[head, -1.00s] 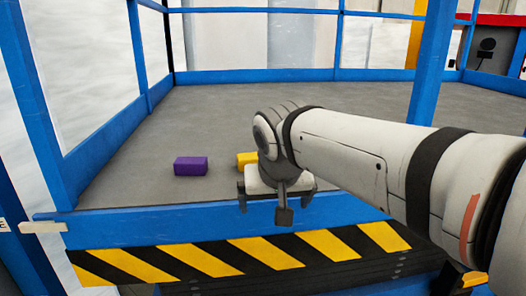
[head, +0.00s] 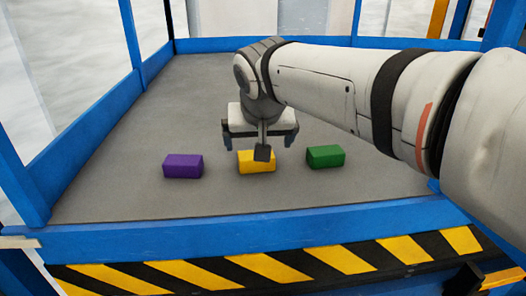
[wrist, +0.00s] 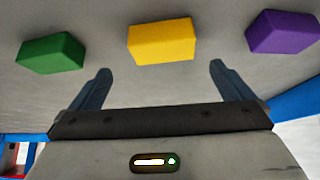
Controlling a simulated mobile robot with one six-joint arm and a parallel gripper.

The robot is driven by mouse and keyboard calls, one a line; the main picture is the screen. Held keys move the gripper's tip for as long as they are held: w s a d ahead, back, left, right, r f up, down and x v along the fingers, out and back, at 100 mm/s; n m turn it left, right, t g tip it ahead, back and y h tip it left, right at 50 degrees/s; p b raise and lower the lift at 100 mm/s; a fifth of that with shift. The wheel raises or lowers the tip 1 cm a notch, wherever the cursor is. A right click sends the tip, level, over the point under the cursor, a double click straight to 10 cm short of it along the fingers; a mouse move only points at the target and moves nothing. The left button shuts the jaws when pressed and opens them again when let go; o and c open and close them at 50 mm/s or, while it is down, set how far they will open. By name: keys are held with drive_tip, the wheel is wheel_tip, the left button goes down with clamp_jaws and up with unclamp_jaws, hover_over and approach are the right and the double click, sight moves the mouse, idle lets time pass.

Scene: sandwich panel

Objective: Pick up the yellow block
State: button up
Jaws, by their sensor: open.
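The yellow block (head: 257,166) lies on the grey platform floor, between the other two blocks. In the head view my gripper (head: 259,145) partly covers it. In the wrist view the yellow block (wrist: 161,42) is in full view, beyond the fingertips and roughly centred between them. My gripper (wrist: 159,70) is open and empty, its two dark fingers spread wider than the block. I see no contact with the block.
A purple block (head: 183,166) lies to the left and a green block (head: 325,156) to the right in the head view. A blue frame rail (head: 250,233) with yellow-black stripes edges the platform front. Blue posts and panels enclose the sides. Floor behind the blocks is clear.

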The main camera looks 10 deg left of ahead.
sight(247, 165)
drive_tip(key=x, duration=0.3)
drive_tip(key=p+x, duration=0.1)
drive_tip(key=x, duration=0.2)
drive_tip(key=shift+s+a+f+p, duration=0.2)
drive_tip(key=shift+s+p, duration=0.1)
drive_tip(key=shift+s, duration=0.15)
drive_tip(key=c, duration=1.1)
drive_tip(key=shift+r, duration=0.1)
drive_tip(key=shift+c, duration=0.2)
